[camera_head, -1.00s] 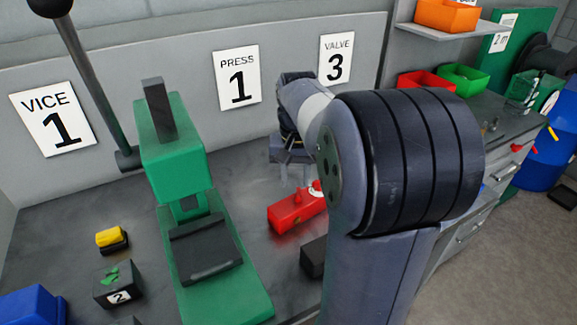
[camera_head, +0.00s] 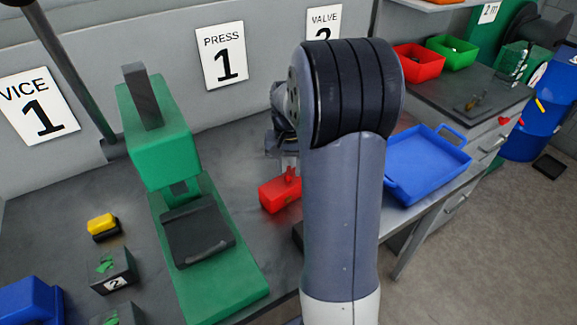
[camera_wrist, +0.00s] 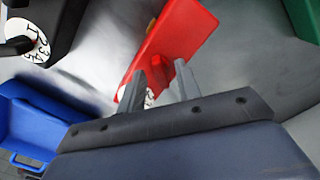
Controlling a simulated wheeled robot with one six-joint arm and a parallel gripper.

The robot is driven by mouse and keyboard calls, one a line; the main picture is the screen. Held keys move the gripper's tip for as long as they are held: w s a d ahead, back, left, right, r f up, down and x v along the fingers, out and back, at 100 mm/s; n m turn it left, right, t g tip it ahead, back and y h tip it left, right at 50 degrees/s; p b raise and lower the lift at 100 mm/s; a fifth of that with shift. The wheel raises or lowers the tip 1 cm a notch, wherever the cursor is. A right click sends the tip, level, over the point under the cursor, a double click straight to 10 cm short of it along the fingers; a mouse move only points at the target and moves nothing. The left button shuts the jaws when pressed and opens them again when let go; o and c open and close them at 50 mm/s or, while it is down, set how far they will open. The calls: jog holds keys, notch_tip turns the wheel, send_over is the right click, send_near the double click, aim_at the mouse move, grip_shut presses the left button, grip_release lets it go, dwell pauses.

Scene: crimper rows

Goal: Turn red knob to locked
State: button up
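The red valve block (camera_head: 280,194) sits on the grey bench, right of the green press. Its red knob (camera_head: 291,173) stands on top, just under my gripper (camera_head: 286,158). In the wrist view the red block (camera_wrist: 176,38) runs from top right down behind the fingers. My gripper (camera_wrist: 168,66) shows two grey fingers with a narrow gap and nothing clearly held. Whether a finger touches the knob, and the knob's setting, I cannot tell.
The green press (camera_head: 160,130) stands close left. A dark block (camera_head: 298,236) is partly hidden by my arm; the wrist view shows a black block (camera_wrist: 68,22) with a numbered dial. A blue tray (camera_head: 428,165) lies right. Yellow and black small items sit at left.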

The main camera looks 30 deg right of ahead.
jog(key=shift+f, duration=0.2)
grip_shut()
dwell(0.6)
jog(key=m, duration=0.5)
jog(key=shift+w+m, duration=0.1)
jog(key=shift+m, duration=0.2)
jog(key=shift+w+a+m, duration=0.1)
jog(key=shift+m, duration=2.1)
